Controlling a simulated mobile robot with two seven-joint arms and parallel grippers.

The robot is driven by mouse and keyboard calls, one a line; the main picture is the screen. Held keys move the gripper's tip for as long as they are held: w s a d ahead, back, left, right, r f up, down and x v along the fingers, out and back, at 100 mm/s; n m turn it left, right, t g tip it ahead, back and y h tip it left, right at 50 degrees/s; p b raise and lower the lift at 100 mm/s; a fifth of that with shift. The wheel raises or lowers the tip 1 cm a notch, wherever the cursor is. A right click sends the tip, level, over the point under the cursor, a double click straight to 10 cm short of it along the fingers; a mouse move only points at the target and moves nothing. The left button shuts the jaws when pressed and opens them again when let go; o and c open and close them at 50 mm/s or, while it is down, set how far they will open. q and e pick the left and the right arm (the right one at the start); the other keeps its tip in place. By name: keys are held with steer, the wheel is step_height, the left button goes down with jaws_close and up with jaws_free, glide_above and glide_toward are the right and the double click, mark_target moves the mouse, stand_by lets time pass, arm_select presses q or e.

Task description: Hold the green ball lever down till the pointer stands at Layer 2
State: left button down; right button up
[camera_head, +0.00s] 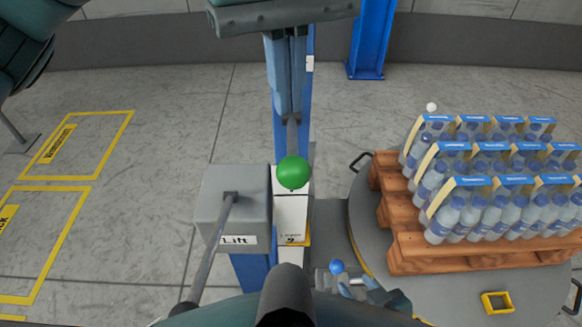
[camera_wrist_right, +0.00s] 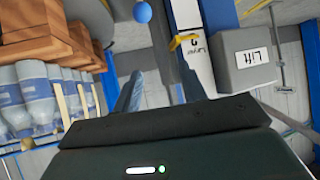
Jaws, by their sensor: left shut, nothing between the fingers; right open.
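The green ball (camera_head: 293,172) of the lever is in the middle of the head view, in front of a white scale strip (camera_head: 290,215). My left gripper (camera_head: 288,113) is shut and empty, its fingertips above the ball in the picture beside a thin grey rod; I cannot tell whether they touch the lever. A yellow pointer (camera_head: 307,240) stands by the "2" mark low on the strip; it also shows beside the "Layer" lettering in the right wrist view (camera_wrist_right: 184,39). My right gripper (camera_wrist_right: 160,88) is open and empty, near a blue ball (camera_head: 337,267), which lies beyond its fingertips.
A grey box marked "Lift" (camera_head: 232,190) with a long rod stands left of the strip. On the right a round turntable (camera_head: 365,238) carries a wooden pallet (camera_head: 430,262) with several bottle packs (camera_head: 490,185). A blue post (camera_head: 370,40) stands behind.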

mark_target(291, 157)
arm_select(q)
steer(key=shift+f, duration=0.15)
arm_select(e)
steer(key=shift+f, duration=0.1)
arm_select(q)
steer(key=shift+f+b, duration=0.6)
steer(key=f+b, duration=0.2)
steer(key=f, duration=0.1)
steer(key=f+b, duration=0.1)
steer(key=f, duration=0.1)
steer(key=shift+s+d+b, duration=0.1)
steer(key=shift+s+b, duration=0.15)
steer(key=shift+b, duration=0.05)
steer(key=shift+f, duration=0.2)
arm_select(e)
steer(key=shift+w+a+f+t+y, duration=0.25)
steer(key=shift+a+f+y, duration=0.25)
steer(key=shift+a+f, duration=0.3)
steer(key=shift+d, duration=0.1)
arm_select(q)
steer(key=shift+f, duration=0.1)
